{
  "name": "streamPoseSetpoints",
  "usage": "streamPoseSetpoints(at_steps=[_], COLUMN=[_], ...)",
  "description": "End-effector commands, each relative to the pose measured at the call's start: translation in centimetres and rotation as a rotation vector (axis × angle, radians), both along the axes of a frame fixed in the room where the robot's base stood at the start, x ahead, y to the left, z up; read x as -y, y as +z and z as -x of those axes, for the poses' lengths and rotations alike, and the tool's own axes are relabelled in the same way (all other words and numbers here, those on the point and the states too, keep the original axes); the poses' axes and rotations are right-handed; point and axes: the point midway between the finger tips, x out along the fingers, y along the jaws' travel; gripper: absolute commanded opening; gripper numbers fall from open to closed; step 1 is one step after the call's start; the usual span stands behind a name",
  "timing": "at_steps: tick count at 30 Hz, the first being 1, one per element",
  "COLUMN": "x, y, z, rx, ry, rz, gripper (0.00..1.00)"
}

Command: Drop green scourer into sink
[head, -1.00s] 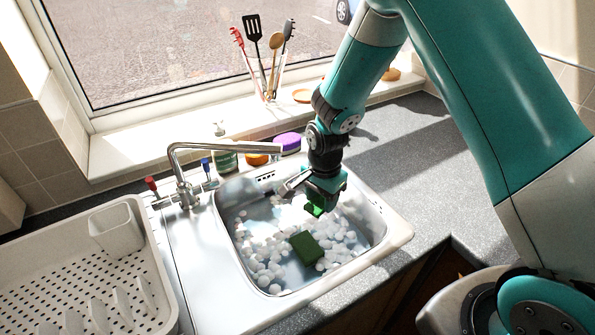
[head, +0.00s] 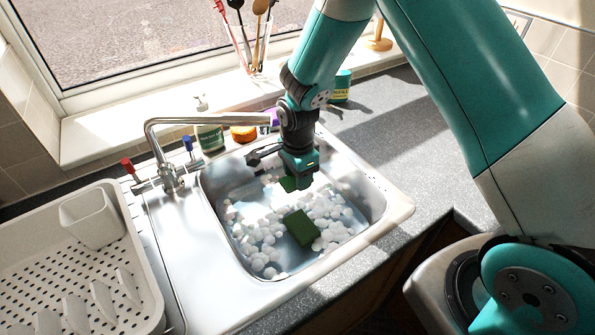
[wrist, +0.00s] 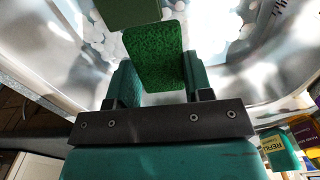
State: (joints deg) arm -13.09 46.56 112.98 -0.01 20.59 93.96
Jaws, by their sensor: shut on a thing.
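The green scourer (head: 288,184) is held by my gripper (head: 297,178) above the back part of the metal sink (head: 378,222). In the wrist view the scourer (wrist: 155,58) stands out between the two fingers of my gripper (wrist: 160,82), which are shut on it. A second dark green block (head: 301,227) lies in the sink among white foam; part of it also shows at the top of the wrist view (wrist: 126,10). The held scourer is partly hidden by my gripper in the head view.
The tap (head: 160,150) reaches over the sink's back edge, close to my wrist. A soap bottle (head: 208,130) and an orange item (head: 243,133) stand behind the sink. A white dish rack (head: 140,255) is on the left. The right counter (head: 400,130) is mostly clear.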

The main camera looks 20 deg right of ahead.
Motion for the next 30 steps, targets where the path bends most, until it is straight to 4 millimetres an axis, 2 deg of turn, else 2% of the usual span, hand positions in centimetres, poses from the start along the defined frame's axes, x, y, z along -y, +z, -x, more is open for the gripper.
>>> streamPoseSetpoints(at_steps=[1, 3, 11, 12, 15, 16, 30], x=[0.00, -0.01, 0.00, 0.00, 0.00, 0.00, 0.01], y=[-0.91, -1.23, -1.20, -1.20, -1.19, -1.19, -1.15], z=[-0.01, -0.02, -0.03, -0.03, -0.03, -0.03, -0.03], rx=[0.000, 0.000, 0.001, 0.001, 0.001, 0.001, 0.001], ry=[0.000, 0.000, 0.000, 0.000, 0.000, 0.000, 0.000], rz=[0.000, 0.000, 0.000, 0.000, 0.000, 0.000, 0.000], gripper=[0.24, 0.24, 0.24, 0.49, 0.72, 0.76, 0.76])
